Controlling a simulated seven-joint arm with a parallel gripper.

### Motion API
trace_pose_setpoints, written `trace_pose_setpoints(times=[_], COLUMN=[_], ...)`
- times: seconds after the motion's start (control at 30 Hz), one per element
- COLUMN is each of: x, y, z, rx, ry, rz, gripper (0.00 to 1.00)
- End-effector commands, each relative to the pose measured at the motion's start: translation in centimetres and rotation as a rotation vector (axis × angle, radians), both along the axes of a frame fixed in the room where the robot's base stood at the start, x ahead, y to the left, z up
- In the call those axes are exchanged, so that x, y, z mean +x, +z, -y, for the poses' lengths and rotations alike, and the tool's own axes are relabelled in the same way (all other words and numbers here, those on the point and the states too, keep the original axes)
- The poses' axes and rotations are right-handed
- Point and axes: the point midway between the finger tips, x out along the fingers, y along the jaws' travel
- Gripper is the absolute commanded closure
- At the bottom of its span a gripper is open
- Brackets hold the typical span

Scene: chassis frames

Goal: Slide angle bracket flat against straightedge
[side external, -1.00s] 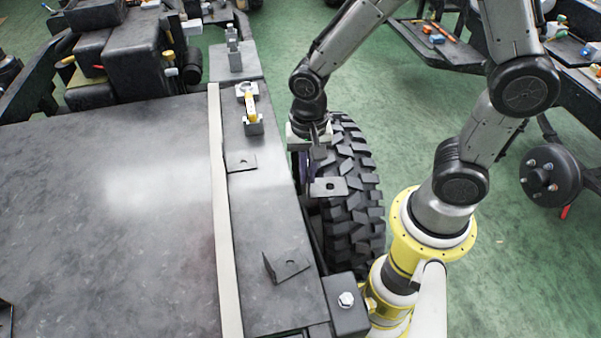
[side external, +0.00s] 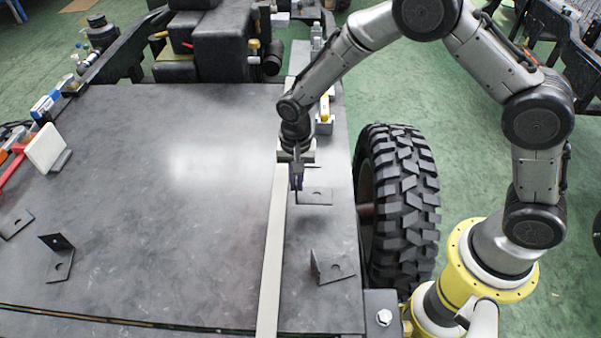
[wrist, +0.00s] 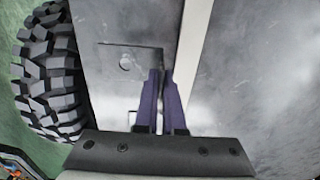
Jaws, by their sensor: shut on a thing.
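My gripper (side external: 297,184) is shut on the upright leg of a dark angle bracket (side external: 316,197), just right of the pale straightedge (side external: 272,262). The bracket's flat leg, with one hole, points right, low over or on the dark plate; contact with the plate cannot be told. In the wrist view the two purple fingers (wrist: 160,100) pinch the upright leg, and the flat leg (wrist: 118,68) extends left. The straightedge (wrist: 192,45) runs beside it on the right, roughly parallel. The gap looks narrow, partly hidden by a finger; touching cannot be told.
Another angle bracket (side external: 336,267) lies nearer, right of the straightedge. Two more brackets (side external: 58,260) (side external: 16,223) lie at the left. A yellow-marked clamp (side external: 325,108) stands behind my gripper. A large tyre (side external: 405,205) is beyond the plate's right edge. The plate's middle is clear.

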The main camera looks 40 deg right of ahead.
Motion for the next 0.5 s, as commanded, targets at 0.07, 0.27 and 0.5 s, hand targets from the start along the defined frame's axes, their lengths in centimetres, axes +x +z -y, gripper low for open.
trace_pose_setpoints(times=[0.07,0.27,0.5], x=[0.0,0.0,0.1], y=[-0.4,-1.8,-3.4], z=[0.0,0.0,0.0], rx=[0.0,0.001,0.001], ry=[0.0,0.0,-0.001], rz=[0.0,0.001,0.002], gripper=[1.0,1.0,1.0])
